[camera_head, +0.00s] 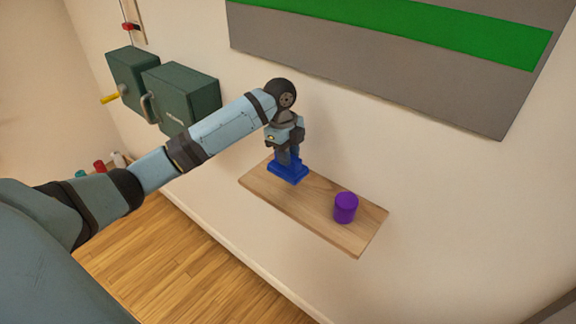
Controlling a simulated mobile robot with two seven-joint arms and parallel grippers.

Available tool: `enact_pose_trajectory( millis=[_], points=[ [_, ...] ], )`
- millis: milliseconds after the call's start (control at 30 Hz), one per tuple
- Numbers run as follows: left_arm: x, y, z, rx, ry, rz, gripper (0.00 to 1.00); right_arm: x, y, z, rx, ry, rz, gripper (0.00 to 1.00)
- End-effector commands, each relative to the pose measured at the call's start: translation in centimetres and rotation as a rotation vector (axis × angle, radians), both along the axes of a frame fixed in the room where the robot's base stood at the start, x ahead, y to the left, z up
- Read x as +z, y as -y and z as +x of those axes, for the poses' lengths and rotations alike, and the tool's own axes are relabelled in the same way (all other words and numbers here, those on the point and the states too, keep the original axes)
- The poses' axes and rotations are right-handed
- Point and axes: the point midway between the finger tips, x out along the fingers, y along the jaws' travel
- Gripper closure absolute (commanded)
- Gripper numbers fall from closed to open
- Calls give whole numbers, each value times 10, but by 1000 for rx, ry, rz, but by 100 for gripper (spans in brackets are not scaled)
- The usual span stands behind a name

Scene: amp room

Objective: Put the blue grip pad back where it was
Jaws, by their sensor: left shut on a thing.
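The blue grip pad (288,173) is at the left part of a wooden wall shelf (325,216). My left gripper (287,158) points down over the pad and is shut on it. The fingers hide part of the pad's top. The pad looks level and close to the shelf's surface, but I cannot tell whether it touches the wood. My right gripper is not in view.
A purple cylinder (345,207) stands on the shelf, right of the pad. Green boxes (181,98) with a yellow handle hang on the wall at left. A grey panel with a green stripe (400,25) hangs above. Small colored items (100,166) stand at far left.

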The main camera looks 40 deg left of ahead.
Motion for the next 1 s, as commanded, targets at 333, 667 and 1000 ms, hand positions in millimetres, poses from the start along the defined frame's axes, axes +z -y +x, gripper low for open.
enact_pose_trajectory(
  millis=[333, 667, 1000],
  points=[
    [-34, 0, 0, 2, -3, -2, 94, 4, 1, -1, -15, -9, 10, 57],
    [-51, 0, 0, 0, 1, 0, 94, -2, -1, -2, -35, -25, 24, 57],
    [-52, 0, 0, 0, 0, 0, 49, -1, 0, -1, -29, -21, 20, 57]
  ],
)
